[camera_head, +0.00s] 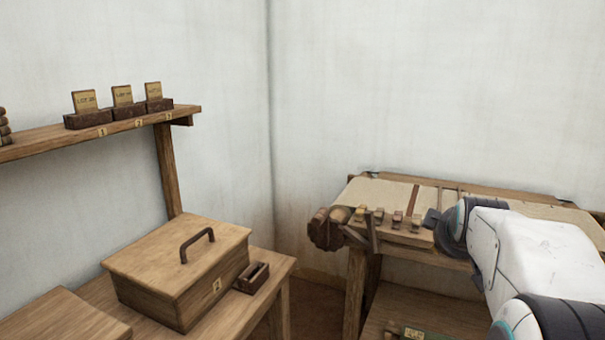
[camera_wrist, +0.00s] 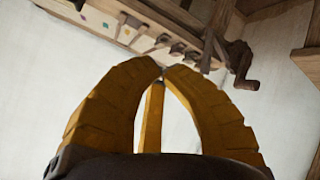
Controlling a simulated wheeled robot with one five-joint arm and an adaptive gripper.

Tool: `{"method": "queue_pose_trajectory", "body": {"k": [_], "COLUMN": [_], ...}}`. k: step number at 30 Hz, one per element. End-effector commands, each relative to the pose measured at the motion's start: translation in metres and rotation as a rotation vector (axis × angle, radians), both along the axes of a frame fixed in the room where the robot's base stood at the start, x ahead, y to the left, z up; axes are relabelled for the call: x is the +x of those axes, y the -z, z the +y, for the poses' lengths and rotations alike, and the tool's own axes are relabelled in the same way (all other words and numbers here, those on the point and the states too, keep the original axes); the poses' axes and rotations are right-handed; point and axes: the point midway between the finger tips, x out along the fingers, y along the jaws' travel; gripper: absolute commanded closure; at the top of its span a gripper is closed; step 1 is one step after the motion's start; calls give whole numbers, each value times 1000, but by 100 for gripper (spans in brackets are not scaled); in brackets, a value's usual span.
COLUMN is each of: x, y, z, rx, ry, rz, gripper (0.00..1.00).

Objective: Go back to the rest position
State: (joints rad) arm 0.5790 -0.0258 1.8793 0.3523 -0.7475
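My gripper (camera_wrist: 162,68) shows in the wrist view as yellow curved fingers. Their tips meet or nearly meet, and nothing shows between them. In the head view my white arm reaches in from the right over the loom, and the gripper itself cannot be made out. The wooden loom (camera_head: 389,191) stands at the right with pale cloth and several small pegs or blocks along its front. Its front beam also shows tilted at the top of the wrist view (camera_wrist: 165,18), beyond the fingertips, with a wooden crank (camera_wrist: 242,70) beside it.
A lidded wooden box (camera_head: 160,265) with a dark handle sits on a bench at the left. A small dark tray (camera_head: 252,278) is beside it. A wall shelf (camera_head: 150,121) holds three card blocks. There is a floor gap between bench and loom.

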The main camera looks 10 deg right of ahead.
Motion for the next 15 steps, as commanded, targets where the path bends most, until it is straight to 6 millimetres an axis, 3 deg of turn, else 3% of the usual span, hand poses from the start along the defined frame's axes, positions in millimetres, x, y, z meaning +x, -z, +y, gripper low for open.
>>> {"method": "queue_pose_trajectory", "body": {"k": [1, 6, 12, 15], "x": [-7, -45, -109, -142], "y": [-22, -36, -49, -52], "z": [32, 117, 195, 221], "rx": [57, 247, 422, 483], "ry": [-18, -34, -22, -4], "rz": [15, 96, 223, 287], "gripper": [100, 100, 100, 100]}}
